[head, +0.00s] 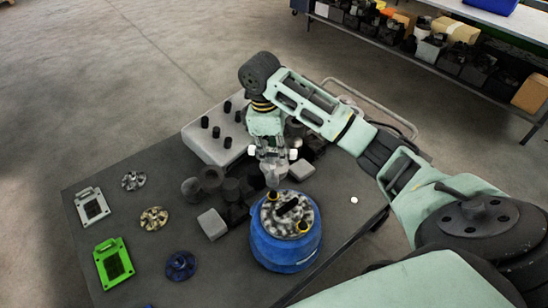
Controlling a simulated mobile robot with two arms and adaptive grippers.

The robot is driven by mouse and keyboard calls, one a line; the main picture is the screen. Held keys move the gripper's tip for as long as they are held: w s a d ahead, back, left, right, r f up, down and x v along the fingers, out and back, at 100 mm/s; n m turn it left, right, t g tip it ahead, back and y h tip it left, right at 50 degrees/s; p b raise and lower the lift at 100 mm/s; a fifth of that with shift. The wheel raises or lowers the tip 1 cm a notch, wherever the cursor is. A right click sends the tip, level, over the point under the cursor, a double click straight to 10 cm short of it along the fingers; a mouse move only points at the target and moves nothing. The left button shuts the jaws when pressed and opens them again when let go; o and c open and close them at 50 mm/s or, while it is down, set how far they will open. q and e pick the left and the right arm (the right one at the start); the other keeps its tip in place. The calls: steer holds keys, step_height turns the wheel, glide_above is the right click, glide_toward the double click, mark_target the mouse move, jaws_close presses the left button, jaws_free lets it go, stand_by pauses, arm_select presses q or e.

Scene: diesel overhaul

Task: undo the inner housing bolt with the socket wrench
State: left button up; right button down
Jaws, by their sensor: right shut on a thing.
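The housing (287,248) is a round blue body with a mottled metal top, standing near the front right of the dark table. On its top I see a dark slot-like part and two yellow-brass spots (303,227); I cannot tell which is the inner bolt. My right gripper (273,160) is above the back edge of the housing, pointing down. It is shut on a grey piece (275,178), which seems to be the socket wrench, though it is small and partly hidden. I cannot tell whether its lower end touches the housing. My left gripper is out of view.
A grey block with black pegs (206,146) stands at the back of the table (150,250). Dark cylinders and grey blocks (212,224) crowd left of the housing. A green frame (113,262), a grey frame (92,207) and several flanged discs (154,219) lie further left.

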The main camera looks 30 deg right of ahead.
steer(key=shift+r, duration=1.45)
steer(key=shift+s, duration=0.15)
steer(key=s+a, duration=0.3)
steer(key=s, duration=0.2)
steer(key=shift+s+a, duration=0.35)
steer(key=shift+s, duration=0.05)
